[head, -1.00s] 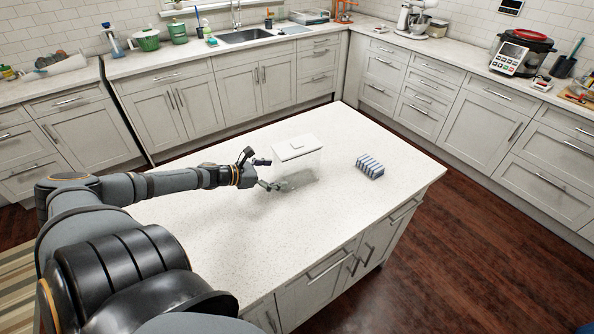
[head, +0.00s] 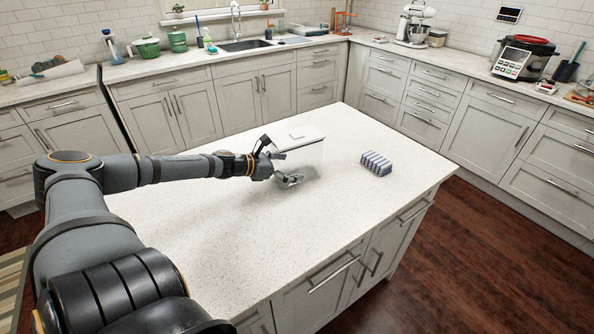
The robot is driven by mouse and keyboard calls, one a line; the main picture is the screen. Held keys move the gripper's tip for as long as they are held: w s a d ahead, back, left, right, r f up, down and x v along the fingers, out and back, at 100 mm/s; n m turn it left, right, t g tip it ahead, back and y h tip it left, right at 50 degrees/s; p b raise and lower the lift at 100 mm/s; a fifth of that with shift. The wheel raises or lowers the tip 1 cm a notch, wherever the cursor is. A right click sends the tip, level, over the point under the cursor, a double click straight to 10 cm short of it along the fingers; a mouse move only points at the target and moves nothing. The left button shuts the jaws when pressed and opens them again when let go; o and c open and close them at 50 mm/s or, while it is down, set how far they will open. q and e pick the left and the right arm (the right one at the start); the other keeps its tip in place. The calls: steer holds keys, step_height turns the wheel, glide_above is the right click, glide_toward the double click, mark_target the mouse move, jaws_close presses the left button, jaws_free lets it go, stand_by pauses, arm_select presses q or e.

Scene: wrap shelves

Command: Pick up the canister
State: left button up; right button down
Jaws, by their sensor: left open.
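The canister (head: 299,136) is a clear box with a white lid, standing upright on the white island counter. Its see-through walls are hard to make out. My left gripper (head: 280,160) is open at the canister's left side, one finger near the lid's left edge and the other low by the near side. I cannot tell whether the fingers touch the canister or how far they reach around it. My right gripper is not in view.
A blue-and-white striped block (head: 376,163) lies on the island counter (head: 200,240) to the right of the canister. The rest of the island top is clear. Cabinets with a sink (head: 246,45) and kitchenware line the walls behind.

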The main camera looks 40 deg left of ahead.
arm_select(q)
steer(key=c, duration=1.4)
steer(key=shift+r, duration=0.15)
